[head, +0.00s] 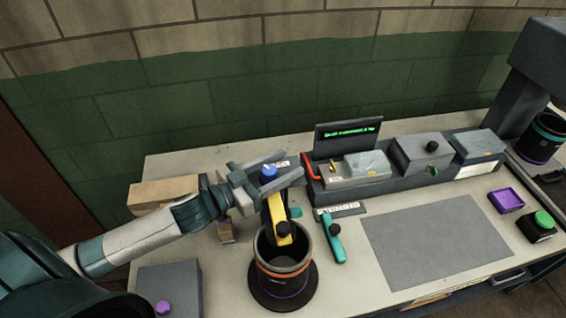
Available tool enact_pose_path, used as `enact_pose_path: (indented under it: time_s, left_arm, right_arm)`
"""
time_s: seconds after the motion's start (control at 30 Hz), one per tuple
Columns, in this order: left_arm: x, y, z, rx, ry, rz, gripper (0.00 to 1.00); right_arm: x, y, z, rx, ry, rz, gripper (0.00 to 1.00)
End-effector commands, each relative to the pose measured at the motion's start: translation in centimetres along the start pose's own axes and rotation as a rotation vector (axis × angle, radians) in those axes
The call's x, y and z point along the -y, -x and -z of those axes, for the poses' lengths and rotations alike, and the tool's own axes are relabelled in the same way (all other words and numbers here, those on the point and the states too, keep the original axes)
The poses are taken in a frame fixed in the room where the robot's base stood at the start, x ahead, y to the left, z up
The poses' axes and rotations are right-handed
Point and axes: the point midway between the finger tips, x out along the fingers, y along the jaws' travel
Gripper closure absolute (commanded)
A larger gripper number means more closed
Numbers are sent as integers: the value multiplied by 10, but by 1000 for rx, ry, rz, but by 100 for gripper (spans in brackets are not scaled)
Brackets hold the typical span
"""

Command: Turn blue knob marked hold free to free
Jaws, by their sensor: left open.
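The blue knob (269,172) sits on top of a yellow upright piece behind the dark cylinder, left of the small screen. Its hold and free markings are too small to read. My left gripper (289,169) comes in from the left with its two fingers apart. The knob is between or just below the fingers; I cannot tell whether either finger touches it. The yellow piece (276,211) runs down toward the dark cylinder (284,272), which has orange and purple bands. My right gripper is not in view.
A teal-handled tool (334,240) lies right of the cylinder. A grey console with a screen (347,133) and a red handle (311,166) stands at the back. A grey mat (435,240) is clear. A purple tray (506,200) and green button (543,219) are at right.

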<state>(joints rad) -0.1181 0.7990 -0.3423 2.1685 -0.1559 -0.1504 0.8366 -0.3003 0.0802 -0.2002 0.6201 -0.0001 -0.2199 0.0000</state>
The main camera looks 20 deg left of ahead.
Motion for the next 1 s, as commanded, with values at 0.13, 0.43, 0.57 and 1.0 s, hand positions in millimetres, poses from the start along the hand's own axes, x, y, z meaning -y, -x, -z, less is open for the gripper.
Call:
enact_pose_path:
  time_s: [0.13,0.43,0.57,1.0]
  left_arm:
    - [0,-2,0,0,0,0,50]
    - [0,-2,0,0,0,0,74]
    - [0,-2,0,0,1,0,91]
    - [-2,-2,0,2,-2,-67,91]
  right_arm:
    - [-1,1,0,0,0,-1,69]
    - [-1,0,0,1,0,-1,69]
    - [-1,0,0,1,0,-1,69]
    - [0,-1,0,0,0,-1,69]
